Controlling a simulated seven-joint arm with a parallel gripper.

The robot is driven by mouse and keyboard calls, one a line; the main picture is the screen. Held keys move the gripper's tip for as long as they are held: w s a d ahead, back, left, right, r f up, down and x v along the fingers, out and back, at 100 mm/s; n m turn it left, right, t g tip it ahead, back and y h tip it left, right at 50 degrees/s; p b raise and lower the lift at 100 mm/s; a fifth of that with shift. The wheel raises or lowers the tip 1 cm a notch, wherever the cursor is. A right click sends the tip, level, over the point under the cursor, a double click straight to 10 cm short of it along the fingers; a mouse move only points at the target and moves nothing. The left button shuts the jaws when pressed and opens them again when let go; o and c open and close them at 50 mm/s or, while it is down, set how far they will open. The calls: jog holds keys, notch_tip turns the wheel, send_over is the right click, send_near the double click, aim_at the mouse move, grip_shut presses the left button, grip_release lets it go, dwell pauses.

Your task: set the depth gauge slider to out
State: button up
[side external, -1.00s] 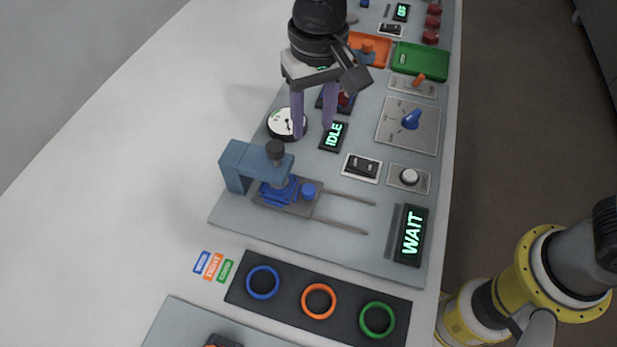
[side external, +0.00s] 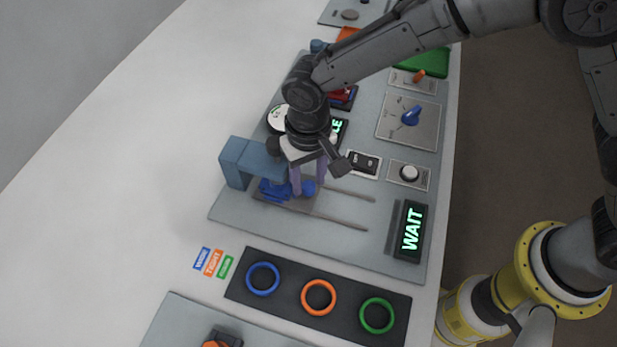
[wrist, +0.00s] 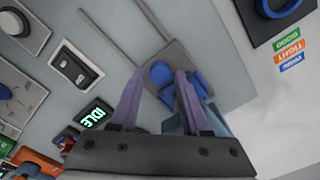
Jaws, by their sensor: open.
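The slider is a dark plate (side external: 300,204) with a blue knob (side external: 308,189) and a blue fixture (side external: 273,190) on it. It sits at the left end of two thin rails (side external: 345,222), partly under a blue bracket (side external: 236,165). My gripper (side external: 308,184) points down over the plate with its purple fingers apart. In the wrist view, the blue knob (wrist: 160,72) lies between the open fingertips (wrist: 160,78), with the plate (wrist: 176,53) behind it. I cannot tell whether the fingers touch the knob. The bracket's plunger is hidden by my gripper.
The rails run clear to the right toward a WAIT display (side external: 410,232). A rocker switch (side external: 363,163) and a round white knob (side external: 409,174) stand beyond them. A dark strip with blue, orange and green rings (side external: 319,297) lies in front.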

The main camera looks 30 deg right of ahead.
jog(key=shift+f, duration=0.4)
jog(key=shift+c, duration=0.2)
grip_shut()
dwell(1.1)
